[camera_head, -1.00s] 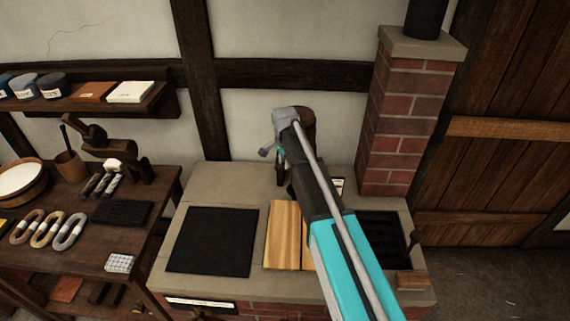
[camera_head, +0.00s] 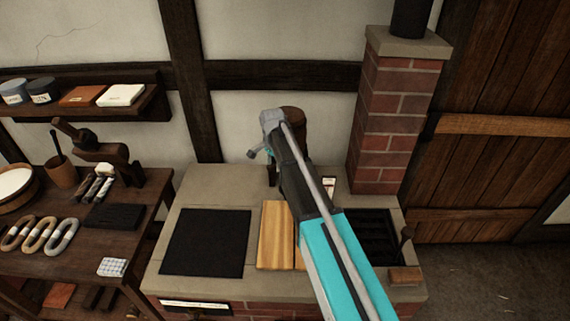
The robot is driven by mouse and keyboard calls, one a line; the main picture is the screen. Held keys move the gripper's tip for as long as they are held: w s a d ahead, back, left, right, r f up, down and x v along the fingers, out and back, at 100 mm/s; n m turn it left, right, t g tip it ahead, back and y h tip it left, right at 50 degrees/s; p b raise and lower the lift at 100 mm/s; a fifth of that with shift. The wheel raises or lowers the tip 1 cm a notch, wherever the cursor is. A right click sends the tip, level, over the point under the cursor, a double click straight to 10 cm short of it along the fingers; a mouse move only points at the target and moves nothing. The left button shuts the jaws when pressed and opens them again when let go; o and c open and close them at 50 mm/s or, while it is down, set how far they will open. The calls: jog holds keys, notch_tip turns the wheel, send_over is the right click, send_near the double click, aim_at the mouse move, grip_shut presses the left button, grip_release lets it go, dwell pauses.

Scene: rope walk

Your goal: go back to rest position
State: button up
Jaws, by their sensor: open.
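My arm reaches up from the lower right of the head view, over a stone-topped brick hearth (camera_head: 185,195). Its grey wrist is near the back wall. The fingertips are hard to make out against the dark brown round object (camera_head: 293,120) behind. My arm hides part of the wooden board (camera_head: 275,235) on the hearth.
A brick chimney (camera_head: 392,120) rises behind the hearth's right side. A black plate (camera_head: 206,243) and a dark grate (camera_head: 365,228) flank the board. The left workbench (camera_head: 55,262) holds rope coils, under a wall shelf (camera_head: 90,104). Open floor (camera_head: 480,285) lies right, before a wooden door (camera_head: 495,170).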

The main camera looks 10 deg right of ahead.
jog(key=shift+w+d+r, duration=0.1)
jog(key=shift+w+d, duration=0.05)
jog(key=shift+w, duration=0.05)
